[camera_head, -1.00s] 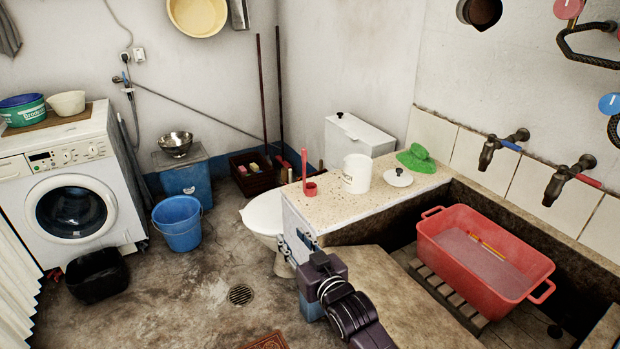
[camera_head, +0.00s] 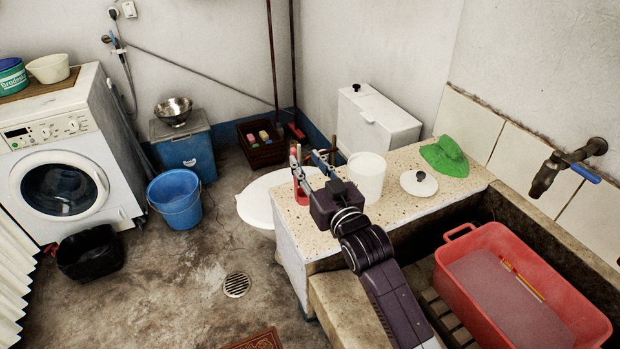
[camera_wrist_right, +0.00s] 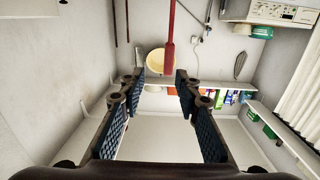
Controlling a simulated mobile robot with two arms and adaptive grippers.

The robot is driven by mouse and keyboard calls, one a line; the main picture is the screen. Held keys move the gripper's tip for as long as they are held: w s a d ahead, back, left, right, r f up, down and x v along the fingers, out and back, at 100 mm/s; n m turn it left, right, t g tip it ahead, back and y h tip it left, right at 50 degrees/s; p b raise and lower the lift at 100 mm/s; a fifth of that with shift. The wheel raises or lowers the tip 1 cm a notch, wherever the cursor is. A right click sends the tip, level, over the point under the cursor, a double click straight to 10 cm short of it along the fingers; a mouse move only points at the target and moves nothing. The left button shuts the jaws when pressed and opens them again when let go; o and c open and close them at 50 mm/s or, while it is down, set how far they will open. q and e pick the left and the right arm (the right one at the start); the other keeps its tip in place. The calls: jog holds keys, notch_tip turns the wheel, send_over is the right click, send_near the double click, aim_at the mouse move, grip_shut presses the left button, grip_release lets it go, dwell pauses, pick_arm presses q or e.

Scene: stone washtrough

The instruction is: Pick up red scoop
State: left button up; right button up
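The red scoop (camera_head: 301,193) stands with its handle up on the left end of the speckled counter (camera_head: 400,200). My right gripper (camera_head: 312,163) is above the counter, close to the scoop, and its fingers partly cover it. In the right wrist view the fingers (camera_wrist_right: 160,80) are wide apart with nothing between the pads. My left gripper is in neither view.
A white canister (camera_head: 367,178) stands right beside my gripper. The red tub (camera_head: 480,240) sits in the trough. A toilet (camera_head: 262,200) is left of the counter.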

aim_at(296, 155)
jog(key=w+a, duration=0.2)
jog(key=w, duration=0.1)
jog(key=shift+f+p, duration=0.15)
jog(key=shift+p, duration=0.15)
jog(key=shift+x, duration=1.15)
jog(key=shift+a, duration=0.25)
jog(key=shift+c, duration=2.2)
grip_shut()
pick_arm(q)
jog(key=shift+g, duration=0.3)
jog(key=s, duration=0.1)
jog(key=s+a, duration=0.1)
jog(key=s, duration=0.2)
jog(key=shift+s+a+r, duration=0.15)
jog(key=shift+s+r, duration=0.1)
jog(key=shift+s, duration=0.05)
pick_arm(e)
jog(key=shift+s, duration=0.1)
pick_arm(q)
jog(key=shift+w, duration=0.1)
